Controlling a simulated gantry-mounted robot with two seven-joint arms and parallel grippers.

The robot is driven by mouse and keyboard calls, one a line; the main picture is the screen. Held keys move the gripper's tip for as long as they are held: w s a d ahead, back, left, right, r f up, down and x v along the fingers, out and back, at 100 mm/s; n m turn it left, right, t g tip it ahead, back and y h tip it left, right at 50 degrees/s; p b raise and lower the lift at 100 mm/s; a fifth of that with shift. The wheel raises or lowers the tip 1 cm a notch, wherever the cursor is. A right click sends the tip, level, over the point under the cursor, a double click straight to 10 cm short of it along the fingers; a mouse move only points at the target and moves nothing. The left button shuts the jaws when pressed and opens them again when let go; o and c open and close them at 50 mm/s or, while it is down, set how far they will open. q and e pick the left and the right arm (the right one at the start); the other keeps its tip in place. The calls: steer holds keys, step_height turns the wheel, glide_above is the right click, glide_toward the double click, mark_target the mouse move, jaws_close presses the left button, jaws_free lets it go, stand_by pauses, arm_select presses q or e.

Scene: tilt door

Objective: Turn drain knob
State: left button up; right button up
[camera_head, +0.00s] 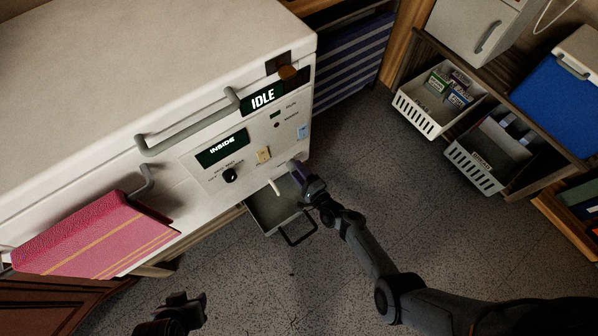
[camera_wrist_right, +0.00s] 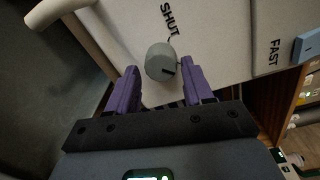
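The drain knob (camera_wrist_right: 159,62) is a short grey cylinder with a dark mark on its face. It sits on the white panel beside the word SHUT in the right wrist view. In the head view my right gripper hides it. My right gripper (camera_head: 302,176) is at the lower right of the appliance front. In the wrist view its purple fingers (camera_wrist_right: 161,74) are open, one on each side of the knob, with gaps visible. I cannot tell how far the fingertips reach along it. My left gripper (camera_head: 188,304) is low in the head view, away from the appliance; its opening is unclear.
A pale spout (camera_head: 275,187) sticks out left of my right gripper, above a grey drawer-like tray (camera_head: 268,214) with a handle. A black dial (camera_head: 230,175) and IDLE display (camera_head: 263,97) are on the front panel. White baskets (camera_head: 424,121) stand right. The floor between is clear.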

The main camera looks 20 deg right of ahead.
steer(key=shift+o, duration=0.7)
steer(key=shift+w, duration=0.1)
steer(key=p+v, duration=0.4)
steer(key=v, duration=0.7)
steer(key=shift+p, duration=0.4)
